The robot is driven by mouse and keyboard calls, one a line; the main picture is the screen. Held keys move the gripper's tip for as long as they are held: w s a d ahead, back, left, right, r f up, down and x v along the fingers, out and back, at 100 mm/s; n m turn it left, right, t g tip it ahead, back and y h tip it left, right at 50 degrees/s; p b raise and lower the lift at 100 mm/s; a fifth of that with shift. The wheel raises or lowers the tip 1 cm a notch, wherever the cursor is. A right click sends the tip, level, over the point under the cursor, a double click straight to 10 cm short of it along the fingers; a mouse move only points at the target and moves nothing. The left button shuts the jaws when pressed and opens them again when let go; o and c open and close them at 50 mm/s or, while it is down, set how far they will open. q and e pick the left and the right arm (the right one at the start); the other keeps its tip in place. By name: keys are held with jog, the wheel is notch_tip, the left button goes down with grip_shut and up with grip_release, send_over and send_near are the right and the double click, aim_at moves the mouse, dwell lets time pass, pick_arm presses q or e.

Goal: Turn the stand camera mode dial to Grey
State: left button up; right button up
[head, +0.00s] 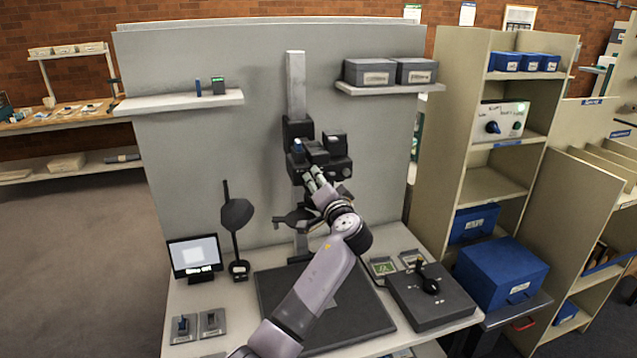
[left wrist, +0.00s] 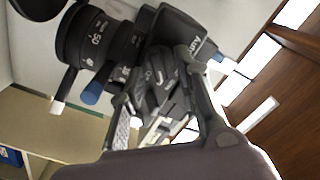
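The stand camera (head: 300,165) is a black body on a pale upright column (head: 296,85) in front of the grey panel. It fills the upper left wrist view, where its lens marked 50 (left wrist: 88,38) and a dark part lettered Auto (left wrist: 185,32) show. My left gripper (head: 316,174) is up at the camera in the head view. In the left wrist view, its fingers (left wrist: 158,88) stand apart on either side of a dark, lettered camera part; I cannot tell whether they touch it. The dial's pointer and setting are not readable. My right gripper is not in view.
Below the camera lies a dark board (head: 372,318) on the table. A small monitor (head: 195,254) and a lamp (head: 237,214) stand left; a dark box with a black knob (head: 430,287) sits right. A shelf with two grey boxes (head: 366,73) hangs at upper right.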

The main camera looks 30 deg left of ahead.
pick_arm(q)
jog(key=v, duration=1.2)
dwell(0.3)
